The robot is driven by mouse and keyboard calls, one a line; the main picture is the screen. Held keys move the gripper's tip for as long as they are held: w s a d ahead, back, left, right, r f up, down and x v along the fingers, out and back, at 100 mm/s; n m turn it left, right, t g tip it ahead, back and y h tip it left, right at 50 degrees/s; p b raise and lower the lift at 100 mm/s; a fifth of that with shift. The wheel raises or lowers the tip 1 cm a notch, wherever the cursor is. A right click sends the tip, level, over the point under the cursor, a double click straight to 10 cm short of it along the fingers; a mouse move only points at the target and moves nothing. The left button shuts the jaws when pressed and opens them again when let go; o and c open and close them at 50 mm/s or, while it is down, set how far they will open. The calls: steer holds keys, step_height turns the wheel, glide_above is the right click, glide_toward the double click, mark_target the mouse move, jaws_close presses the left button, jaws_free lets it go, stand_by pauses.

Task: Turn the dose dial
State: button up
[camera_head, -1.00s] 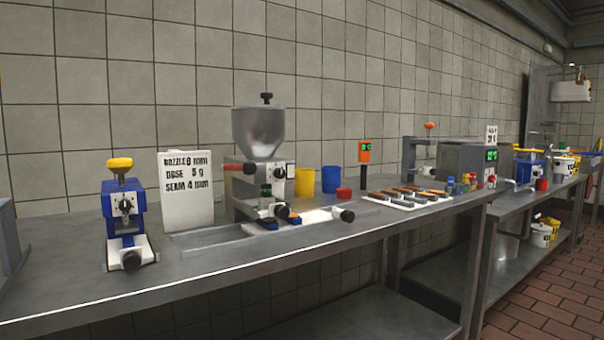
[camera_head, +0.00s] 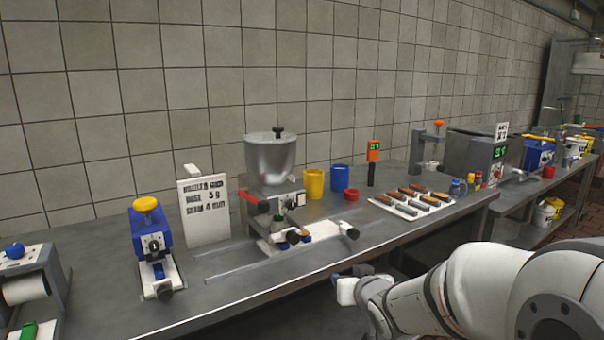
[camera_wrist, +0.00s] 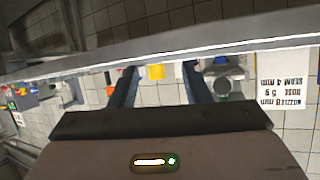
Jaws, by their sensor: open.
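The filling machine has a steel hopper (camera_head: 272,160) above a pale body on the bench (camera_head: 330,250). A small dark dial (camera_head: 300,198) shows on a light panel on its front; its markings are too small to read. Dark round handles stand close by. My gripper (camera_wrist: 158,82) is open and empty, its two dark fingers apart. In the head view my gripper (camera_head: 347,288) is in front of the bench edge, well short of the machine.
A sign (camera_head: 204,212) reads dose 5 g. Left of it stands a blue device with a yellow knob (camera_head: 146,204). Yellow (camera_head: 314,184) and blue cups (camera_head: 340,178) and a tray of bars (camera_head: 380,203) are to the right.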

mark_target(293, 207)
steer(key=w+a+r+n+t+y+p, duration=0.25)
steer(key=a+r+y+p, duration=0.45)
steer(key=r, duration=0.6)
steer(key=shift+g, duration=0.25)
steer(key=x, duration=0.8)
steer(key=shift+s+a+b, duration=0.25)
steer(key=shift+a+b, duration=0.05)
steer(key=shift+a, duration=0.05)
jaws_close()
steer(key=shift+f, duration=0.1)
steer(key=shift+n+b, duration=0.25)
steer(key=shift+b, duration=0.15)
